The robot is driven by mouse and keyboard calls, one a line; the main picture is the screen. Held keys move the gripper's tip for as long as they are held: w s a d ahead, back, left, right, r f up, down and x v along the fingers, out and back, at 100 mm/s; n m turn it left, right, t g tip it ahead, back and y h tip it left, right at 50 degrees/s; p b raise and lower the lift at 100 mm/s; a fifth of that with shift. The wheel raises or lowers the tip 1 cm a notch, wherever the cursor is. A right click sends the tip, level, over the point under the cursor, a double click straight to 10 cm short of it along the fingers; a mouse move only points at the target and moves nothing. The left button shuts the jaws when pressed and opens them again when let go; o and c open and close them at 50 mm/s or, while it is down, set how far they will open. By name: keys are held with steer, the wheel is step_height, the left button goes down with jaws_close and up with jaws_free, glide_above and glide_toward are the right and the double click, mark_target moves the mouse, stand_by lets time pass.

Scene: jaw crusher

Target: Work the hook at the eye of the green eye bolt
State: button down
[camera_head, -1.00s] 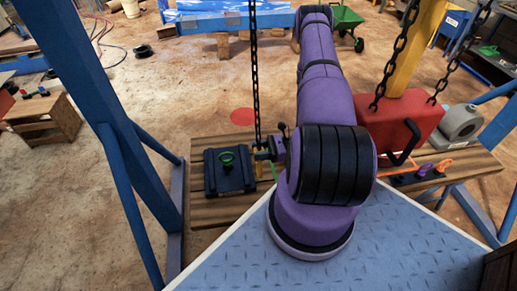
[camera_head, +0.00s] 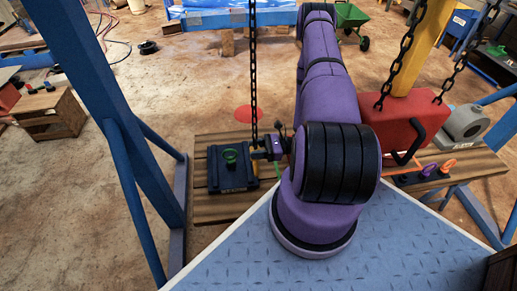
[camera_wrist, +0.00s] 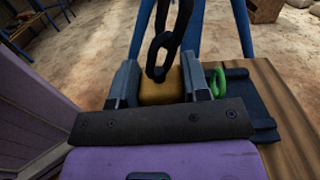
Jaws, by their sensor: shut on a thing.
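The green eye bolt (camera_head: 231,155) stands upright on a dark block (camera_head: 217,173) on the wooden table. In the wrist view its green eye (camera_wrist: 217,83) shows just right of my right finger. My gripper (camera_head: 261,155) is just right of the block in the head view. In the wrist view my gripper (camera_wrist: 161,88) is shut on the yellow body of the hook (camera_wrist: 160,86), which hangs from a black chain (camera_wrist: 172,35). The hook's curved part is hidden, so I cannot tell whether it touches the eye.
A red box-like body (camera_head: 400,122) hangs on chains at the right, beside a grey machine part (camera_head: 465,122). Purple and orange eyes (camera_head: 438,168) sit on another dark block. A blue frame post (camera_head: 110,110) stands left of the wooden table (camera_head: 215,208).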

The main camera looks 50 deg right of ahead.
steer(key=x, duration=1)
steer(key=shift+s+a, duration=0.15)
steer(key=shift+s, duration=0.15)
stand_by(1.1)
stand_by(0.4)
steer(key=shift+w+d+f, duration=0.15)
steer(key=shift+w+d, duration=0.55)
steer(key=shift+w, duration=0.2)
steer(key=shift+w+d+f, duration=0.1)
steer(key=shift+w+d, duration=0.6)
steer(key=shift+w, duration=0.15)
steer(key=shift+w, duration=0.1)
steer(key=w+d, duration=0.2)
steer(key=shift+w, duration=0.3)
steer(key=shift+r, duration=0.15)
